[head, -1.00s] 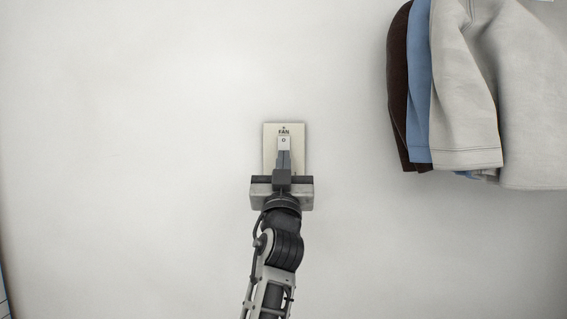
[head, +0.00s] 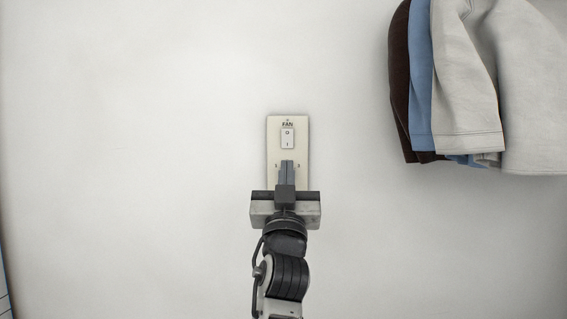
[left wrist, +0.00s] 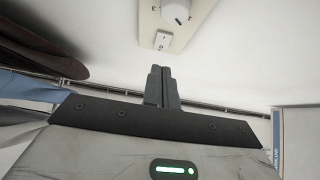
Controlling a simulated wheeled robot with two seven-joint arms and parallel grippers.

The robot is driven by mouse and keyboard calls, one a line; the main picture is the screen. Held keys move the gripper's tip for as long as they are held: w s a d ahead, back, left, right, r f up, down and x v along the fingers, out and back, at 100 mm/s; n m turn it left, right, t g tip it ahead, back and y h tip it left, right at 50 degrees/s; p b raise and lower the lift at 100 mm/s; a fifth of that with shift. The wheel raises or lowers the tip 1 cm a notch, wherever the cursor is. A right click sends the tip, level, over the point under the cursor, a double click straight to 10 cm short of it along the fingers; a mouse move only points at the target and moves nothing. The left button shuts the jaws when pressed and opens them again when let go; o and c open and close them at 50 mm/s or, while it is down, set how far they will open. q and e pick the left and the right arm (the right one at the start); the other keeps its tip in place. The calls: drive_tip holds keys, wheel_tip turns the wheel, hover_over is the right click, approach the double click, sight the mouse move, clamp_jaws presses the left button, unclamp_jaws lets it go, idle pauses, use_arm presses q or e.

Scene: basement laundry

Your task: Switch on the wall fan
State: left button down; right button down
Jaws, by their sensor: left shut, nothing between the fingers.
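A cream wall plate labelled FAN (head: 273,150) is on the white wall in the head view. Its white rocker switch (head: 287,138), marked O above and I below, is uncovered; which side is pressed I cannot tell. My left gripper (head: 287,163) is shut and empty, its fingertips just below the rocker, over the lower plate. Contact with the plate is unclear. The left wrist view shows the plate (left wrist: 150,22), the rocker (left wrist: 163,41) and a round white knob (left wrist: 176,12) beyond the shut fingers (left wrist: 160,69). The gripper hides the knob in the head view. My right gripper is out of view.
Dark brown (head: 399,90), blue (head: 420,90) and light grey (head: 465,100) garments hang at the upper right, apart from the plate. The wall around the plate is bare and clear, especially to the left.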

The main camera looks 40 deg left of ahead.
use_arm(q)
drive_tip(key=f+b+v, duration=0.1)
drive_tip(key=v, duration=0.5)
drive_tip(key=shift+w+a+f+b, duration=0.2)
drive_tip(key=shift+w+b, duration=0.1)
